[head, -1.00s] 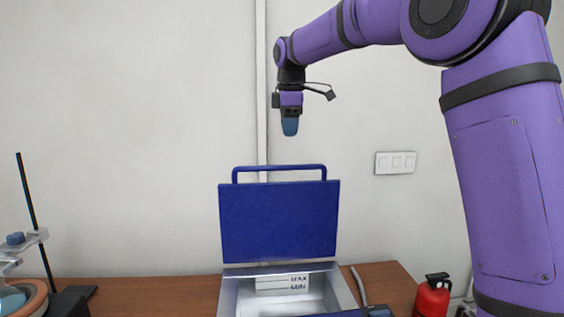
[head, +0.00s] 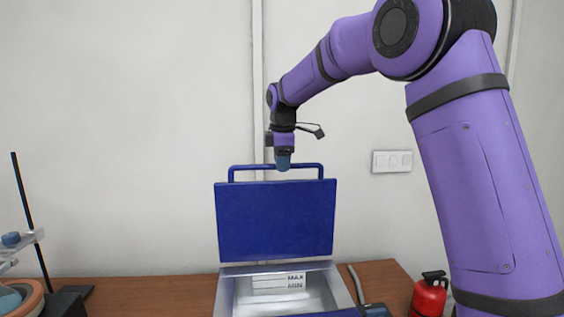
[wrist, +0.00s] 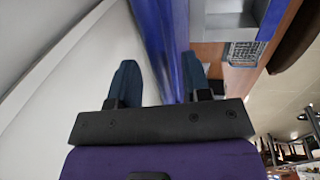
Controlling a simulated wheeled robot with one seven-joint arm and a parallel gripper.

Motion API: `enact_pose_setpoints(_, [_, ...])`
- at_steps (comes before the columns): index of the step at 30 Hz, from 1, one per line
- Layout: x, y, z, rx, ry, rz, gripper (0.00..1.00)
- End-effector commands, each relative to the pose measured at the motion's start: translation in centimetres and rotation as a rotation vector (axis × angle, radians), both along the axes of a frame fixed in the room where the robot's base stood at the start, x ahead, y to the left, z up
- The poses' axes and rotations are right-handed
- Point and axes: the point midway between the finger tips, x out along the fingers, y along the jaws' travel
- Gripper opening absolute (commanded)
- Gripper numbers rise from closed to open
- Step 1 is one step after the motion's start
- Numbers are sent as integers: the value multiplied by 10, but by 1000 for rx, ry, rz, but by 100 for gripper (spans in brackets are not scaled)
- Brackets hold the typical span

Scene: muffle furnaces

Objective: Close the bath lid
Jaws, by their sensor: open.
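The bath lid (head: 275,222) is a dark blue panel standing upright at the back of the metal bath (head: 235,297), with a blue bar handle (head: 245,169) along its top edge. The bath is open, and its inner wall shows MAX and MIN marks. My gripper (head: 283,165) points down at the middle of the handle. In the wrist view, the two fingers of my gripper (wrist: 160,85) are apart, with the blue lid (wrist: 160,45) and its handle between them. I cannot tell whether a finger touches the handle.
A wooden bench (head: 150,290) carries the bath. A red canister (head: 429,296) stands at the right, and a stand with a dark rod (head: 27,210) at the left. The wall with a switch plate (head: 392,161) is close behind the lid.

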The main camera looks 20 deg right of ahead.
Motion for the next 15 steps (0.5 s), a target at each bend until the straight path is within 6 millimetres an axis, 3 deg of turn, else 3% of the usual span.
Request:
enact_pose_setpoints(8, [0, 0, -2, 0, 0, 0, 44])
enact_pose_setpoints(14, [0, 0, -2, 0, 0, 0, 3])
enact_pose_setpoints(15, [0, 0, -2, 0, 0, 0, 0])
